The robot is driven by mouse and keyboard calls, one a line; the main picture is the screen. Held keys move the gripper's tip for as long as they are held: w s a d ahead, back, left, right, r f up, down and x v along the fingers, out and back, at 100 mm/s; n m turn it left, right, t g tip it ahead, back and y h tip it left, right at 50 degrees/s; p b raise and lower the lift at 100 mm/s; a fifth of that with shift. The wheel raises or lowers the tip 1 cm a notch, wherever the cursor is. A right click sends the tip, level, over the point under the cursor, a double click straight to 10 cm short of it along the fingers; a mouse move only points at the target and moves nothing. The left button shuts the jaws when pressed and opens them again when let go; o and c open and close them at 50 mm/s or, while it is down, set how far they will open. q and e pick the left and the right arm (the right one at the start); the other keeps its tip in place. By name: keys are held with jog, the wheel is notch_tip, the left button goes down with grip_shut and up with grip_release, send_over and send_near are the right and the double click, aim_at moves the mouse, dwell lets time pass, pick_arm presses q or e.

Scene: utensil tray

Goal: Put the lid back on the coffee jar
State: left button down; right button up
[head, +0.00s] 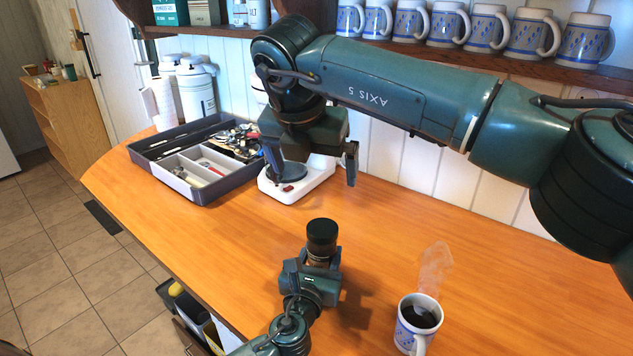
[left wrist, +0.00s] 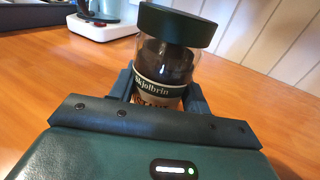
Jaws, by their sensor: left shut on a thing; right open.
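The coffee jar (left wrist: 165,68) is glass with dark contents and a "Skjolbrin" label. My left gripper (head: 318,262) is shut around it at the front of the counter. The jar also shows in the head view (head: 320,256). The dark lid (head: 321,232) is on top of the jar; it also shows in the left wrist view (left wrist: 176,24). I cannot tell whether it is fully seated. My right gripper (head: 318,175) is open and empty, behind and above the jar, near the white appliance. It is apart from the lid.
A steaming mug of coffee (head: 404,330) stands right of the jar. A grey utensil tray (head: 214,190) and a white appliance (head: 318,176) stand at the back. Several mugs line the shelf (head: 490,60). The counter's middle and right are mostly clear.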

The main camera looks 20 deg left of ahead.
dwell(0.4)
pick_arm(q)
jog(key=c, duration=0.6)
grip_release()
jog(key=shift+s, duration=0.1)
jog(key=s, duration=0.4)
jog(key=s+b, duration=0.1)
jog(key=s, duration=0.8)
jog(key=shift+d, duration=0.3)
